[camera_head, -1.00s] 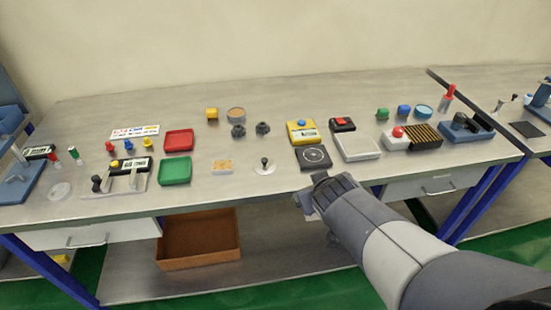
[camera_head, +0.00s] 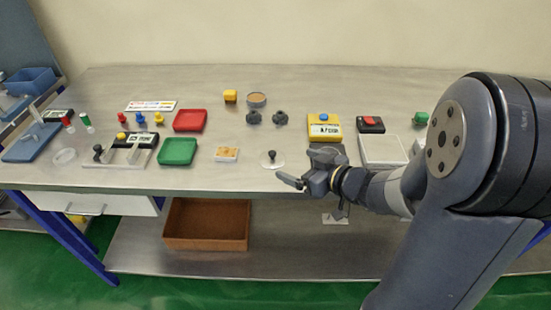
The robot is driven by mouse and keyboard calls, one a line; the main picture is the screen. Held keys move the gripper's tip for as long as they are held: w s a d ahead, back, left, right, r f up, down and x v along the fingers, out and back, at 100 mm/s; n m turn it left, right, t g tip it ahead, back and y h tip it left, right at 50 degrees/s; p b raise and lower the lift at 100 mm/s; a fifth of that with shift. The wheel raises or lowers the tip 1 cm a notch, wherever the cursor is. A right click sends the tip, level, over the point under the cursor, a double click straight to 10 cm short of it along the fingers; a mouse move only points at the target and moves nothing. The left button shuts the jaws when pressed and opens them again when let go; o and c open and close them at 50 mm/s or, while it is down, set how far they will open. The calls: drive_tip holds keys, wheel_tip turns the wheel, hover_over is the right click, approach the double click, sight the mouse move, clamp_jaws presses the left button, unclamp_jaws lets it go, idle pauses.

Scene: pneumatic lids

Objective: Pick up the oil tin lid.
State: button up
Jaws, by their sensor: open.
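No thing is labelled as the oil tin lid. A flat whitish disc with a dark knob (camera_head: 272,159), which looks like a lid, lies near the front edge of the bench, in the middle of the view. A round tan-topped tin or lid (camera_head: 256,100) sits farther back; I cannot tell which of the two is the oil tin's. My gripper (camera_head: 294,181) is at the bench's front edge, just right of and nearer than the knobbed disc, apparently not touching it.
A yellow device (camera_head: 325,130) and a white plate (camera_head: 383,150) stand right, partly near my arm. A brown bin (camera_head: 207,224) is on the lower shelf.

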sight(274, 157)
drive_tip(key=x, duration=0.3)
drive_tip(key=shift+a+f, duration=0.1)
drive_tip(key=shift+f, duration=0.05)
drive_tip(key=shift+d+f+b+x, duration=0.15)
drive_tip(key=shift+b+x, duration=0.1)
drive_tip(key=shift+x, duration=1.1)
drive_tip(key=shift+d+f+b+x, duration=0.15)
drive_tip(key=shift+b+x, duration=0.1)
drive_tip(key=shift+x, duration=1.15)
drive_tip(key=c, duration=1)
drive_tip(key=shift+c, duration=0.2)
